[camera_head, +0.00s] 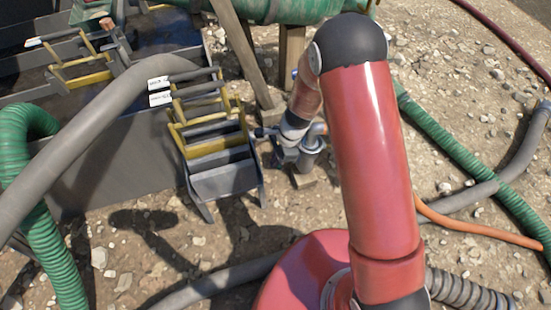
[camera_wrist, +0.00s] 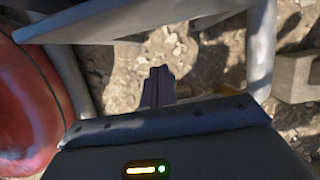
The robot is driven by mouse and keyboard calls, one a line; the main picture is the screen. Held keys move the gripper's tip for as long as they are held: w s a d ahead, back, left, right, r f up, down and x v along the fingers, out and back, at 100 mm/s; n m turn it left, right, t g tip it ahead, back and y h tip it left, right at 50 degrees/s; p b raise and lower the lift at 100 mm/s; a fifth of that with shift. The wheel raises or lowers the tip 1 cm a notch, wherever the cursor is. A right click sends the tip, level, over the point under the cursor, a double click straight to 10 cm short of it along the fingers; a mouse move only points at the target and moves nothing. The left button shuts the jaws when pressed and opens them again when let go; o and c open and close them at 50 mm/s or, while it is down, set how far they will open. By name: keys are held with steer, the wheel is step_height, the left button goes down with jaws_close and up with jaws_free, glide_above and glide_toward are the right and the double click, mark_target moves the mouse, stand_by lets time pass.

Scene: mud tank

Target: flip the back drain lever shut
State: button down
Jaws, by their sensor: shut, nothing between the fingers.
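My gripper (camera_wrist: 160,72) is shut and empty in the wrist view, its dark fingers close together over stony ground. I cannot make out the back drain lever for sure in either view. A small yellowish piece (camera_wrist: 230,90) shows just past the gripper body in the wrist view; I cannot tell what it is.
A thick grey hose (camera_head: 95,118) crosses the tank. Yellow and grey slatted frames (camera_head: 213,140) stand at its end. A green hose (camera_head: 455,150) lies right. In the wrist view, grey pipes (camera_wrist: 262,50) and a wooden block (camera_wrist: 293,78) are close on the right.

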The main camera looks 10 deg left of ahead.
steer(key=shift+r+p, duration=0.6)
steer(key=shift+r, duration=0.2)
steer(key=p+v, duration=0.1)
steer(key=v, duration=0.6)
steer(key=shift+r+p, duration=0.3)
steer(key=shift+w+d, duration=0.1)
steer(key=shift+d, duration=0.05)
steer(key=s+d+r+n+t+p, duration=0.15)
steer(key=d+r, duration=0.25)
steer(key=r, duration=0.4)
steer(key=d+r+n+t+p, duration=0.15)
steer(key=d+r, duration=0.25)
steer(key=r, duration=0.4)
steer(key=s+d+r+n+p, duration=0.1)
steer(key=d+r+n, duration=0.25)
steer(key=r, duration=0.55)
steer(key=s+d+r+n+t+h+p, duration=0.3)
steer(key=s+d+r+n+t, duration=0.1)
steer(key=s+d+r, duration=0.9)
steer(key=shift+s+n+t, duration=0.3)
steer(key=shift+s+n, duration=0.25)
steer(key=shift+s, duration=0.1)
